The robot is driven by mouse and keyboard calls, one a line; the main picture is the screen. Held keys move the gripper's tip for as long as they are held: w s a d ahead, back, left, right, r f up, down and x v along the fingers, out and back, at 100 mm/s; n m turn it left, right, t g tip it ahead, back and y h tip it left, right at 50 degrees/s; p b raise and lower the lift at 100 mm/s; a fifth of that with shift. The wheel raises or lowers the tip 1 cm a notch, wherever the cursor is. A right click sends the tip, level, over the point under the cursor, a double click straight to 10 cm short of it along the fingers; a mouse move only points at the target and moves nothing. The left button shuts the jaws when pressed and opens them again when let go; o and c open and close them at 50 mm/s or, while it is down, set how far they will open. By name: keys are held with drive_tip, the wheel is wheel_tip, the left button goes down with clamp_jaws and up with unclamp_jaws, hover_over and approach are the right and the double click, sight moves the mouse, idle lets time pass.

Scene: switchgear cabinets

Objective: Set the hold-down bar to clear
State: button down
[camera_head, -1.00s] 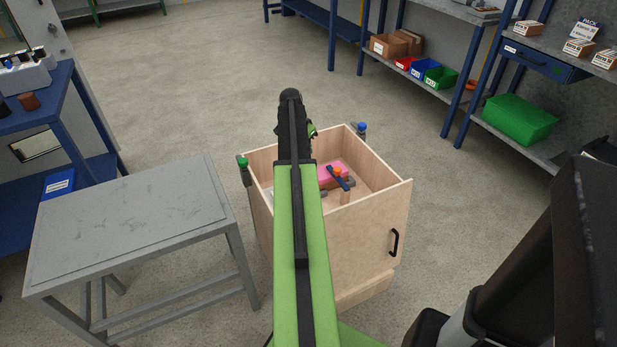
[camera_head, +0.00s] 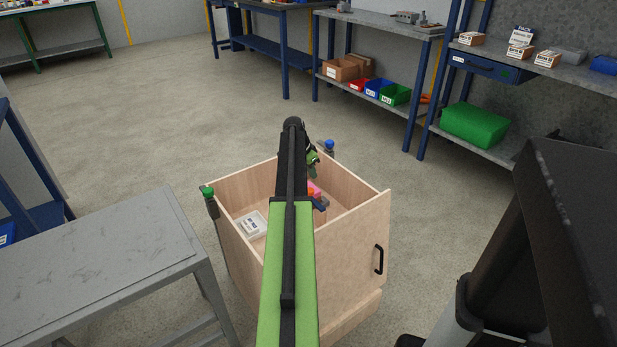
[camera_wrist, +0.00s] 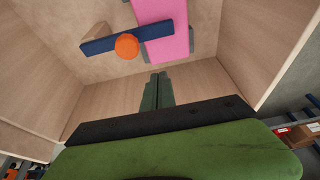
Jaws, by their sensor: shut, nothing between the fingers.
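The hold-down bar is a blue bar (camera_wrist: 95,44) with a round orange knob (camera_wrist: 127,46), inside an open-topped wooden box (camera_head: 330,255). In the wrist view its right end lies across a pink block (camera_wrist: 163,20), and its left end is beside a small wooden block (camera_wrist: 94,32). In the head view my arm hides most of the bar (camera_head: 319,204) and the pink block (camera_head: 314,189). My gripper (camera_wrist: 157,82) is shut and empty, with its fingertips apart from the knob and bar. In the head view my gripper (camera_head: 313,160) is over the box.
A white labelled item (camera_head: 251,224) lies in the box at left. A green-topped post (camera_head: 208,193) and a blue-topped post (camera_head: 329,146) stand at its corners. A grey table (camera_head: 100,260) is close on the left. Shelving (camera_head: 415,85) stands at the back right, with open floor between.

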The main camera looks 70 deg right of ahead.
sight(316, 190)
drive_tip(key=b+x, duration=0.5)
drive_tip(key=x, duration=0.2)
drive_tip(key=shift+a, duration=0.1)
drive_tip(key=a, duration=0.1)
drive_tip(key=w+a, duration=0.2)
drive_tip(key=shift+r, duration=0.3)
drive_tip(key=shift+w+a, duration=0.1)
drive_tip(key=shift+a, duration=0.05)
